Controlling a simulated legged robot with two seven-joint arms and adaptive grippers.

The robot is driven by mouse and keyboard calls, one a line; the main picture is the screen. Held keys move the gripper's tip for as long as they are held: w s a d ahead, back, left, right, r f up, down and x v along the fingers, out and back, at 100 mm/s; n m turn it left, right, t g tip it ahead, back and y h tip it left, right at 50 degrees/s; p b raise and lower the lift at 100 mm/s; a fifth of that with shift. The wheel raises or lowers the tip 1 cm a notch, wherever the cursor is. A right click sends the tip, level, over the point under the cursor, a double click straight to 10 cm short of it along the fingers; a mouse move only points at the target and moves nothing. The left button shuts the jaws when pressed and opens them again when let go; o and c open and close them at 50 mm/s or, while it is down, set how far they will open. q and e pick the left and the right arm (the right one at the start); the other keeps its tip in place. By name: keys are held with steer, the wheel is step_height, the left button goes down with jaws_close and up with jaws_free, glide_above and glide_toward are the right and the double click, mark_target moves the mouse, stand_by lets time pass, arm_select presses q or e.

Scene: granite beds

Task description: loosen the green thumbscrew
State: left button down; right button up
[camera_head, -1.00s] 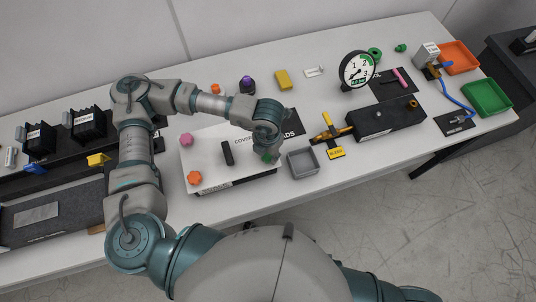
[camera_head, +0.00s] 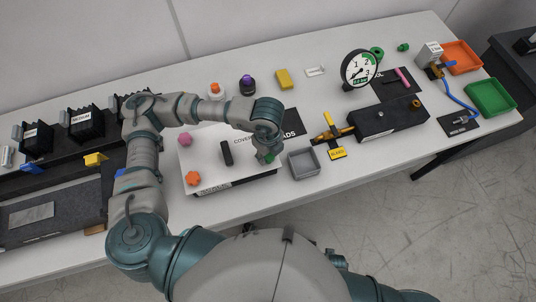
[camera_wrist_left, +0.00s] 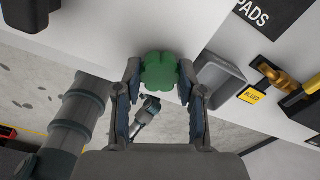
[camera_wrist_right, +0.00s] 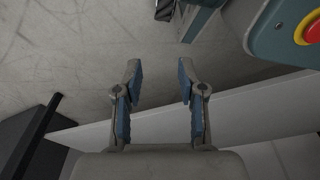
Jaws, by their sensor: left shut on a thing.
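The green thumbscrew (camera_wrist_left: 159,70) is a lobed knob near the front right corner of the white cover plate (camera_head: 205,150). In the left wrist view it sits between the fingertips of my left gripper (camera_wrist_left: 160,78), which is shut on it. In the head view only a bit of green (camera_head: 268,158) shows below my left gripper (camera_head: 264,155). My right gripper (camera_wrist_right: 158,80) is open and empty, over the floor in front of the table; it is not seen in the head view.
A pink knob (camera_head: 184,139), an orange knob (camera_head: 193,178) and a black handle (camera_head: 226,152) stand on the cover. A grey tray (camera_head: 304,163) stands close to the right of my left gripper. A yellow-handled valve block (camera_head: 385,120) is farther right.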

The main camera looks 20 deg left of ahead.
mark_target(268, 155)
arm_select(q)
steer(key=n, duration=0.3)
steer(key=shift+s+p, duration=0.1)
steer(key=shift+p, duration=0.25)
steer(key=c, duration=0.7)
jaws_free()
arm_select(e)
steer(key=shift+s+d+f, duration=0.1)
steer(key=shift+s+f, duration=0.55)
arm_select(q)
step_height(268, 155, up, 6)
steer(key=p, duration=0.3)
steer(key=shift+r+p, duration=0.1)
steer(key=shift+p, duration=0.3)
arm_select(e)
steer(key=r, duration=0.4)
steer(key=shift+w+r, duration=0.1)
steer(key=shift+w, duration=0.3)
